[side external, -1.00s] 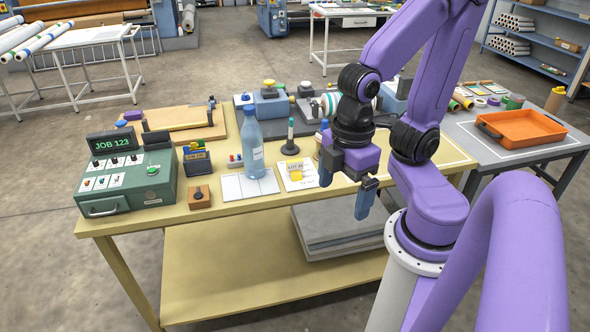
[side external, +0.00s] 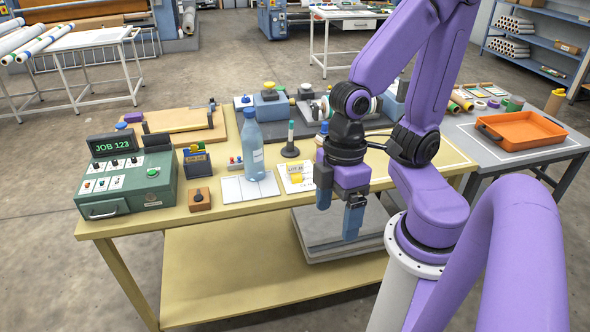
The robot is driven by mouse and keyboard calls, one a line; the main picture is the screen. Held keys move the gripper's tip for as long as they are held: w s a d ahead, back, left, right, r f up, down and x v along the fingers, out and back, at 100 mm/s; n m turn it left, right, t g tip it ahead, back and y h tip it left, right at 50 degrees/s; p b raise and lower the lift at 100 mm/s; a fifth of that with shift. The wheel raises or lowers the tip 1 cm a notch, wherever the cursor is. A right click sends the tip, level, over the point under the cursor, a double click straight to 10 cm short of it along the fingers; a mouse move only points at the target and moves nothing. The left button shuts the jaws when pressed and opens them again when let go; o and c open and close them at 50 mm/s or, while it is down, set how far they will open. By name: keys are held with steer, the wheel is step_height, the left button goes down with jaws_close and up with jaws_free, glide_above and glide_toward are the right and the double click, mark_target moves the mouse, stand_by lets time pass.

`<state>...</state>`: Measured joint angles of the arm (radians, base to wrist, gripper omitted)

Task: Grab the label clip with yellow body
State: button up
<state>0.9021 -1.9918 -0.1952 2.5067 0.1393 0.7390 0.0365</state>
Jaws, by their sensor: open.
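A small yellow piece (side external: 296,178), which looks like the yellow-bodied label clip, lies on a white printed card (side external: 293,168) near the front edge of the yellow workbench (side external: 243,203). It is too small to make out its shape. My gripper (side external: 338,222) is open and empty, with its blue fingers pointing down. In the picture it is to the right of the yellow piece and lower, in front of the bench edge. It appears apart from the clip.
A blue bottle (side external: 251,148) stands left of the card, and a marker in a black stand (side external: 290,142) is behind it. A green control box (side external: 128,181) sits at the bench's left. An orange tray (side external: 528,130) is on the right table.

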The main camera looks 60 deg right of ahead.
steer(key=w+a+f+m+y, duration=0.2)
steer(key=w+a+f+m, duration=0.1)
steer(key=a+f+m, duration=0.25)
steer(key=m+t+h, duration=1)
steer(key=m+h, duration=0.3)
steer(key=m, duration=0.2)
glide_toward(296, 169)
steer(key=shift+x, duration=5.55)
steer(key=c, duration=1)
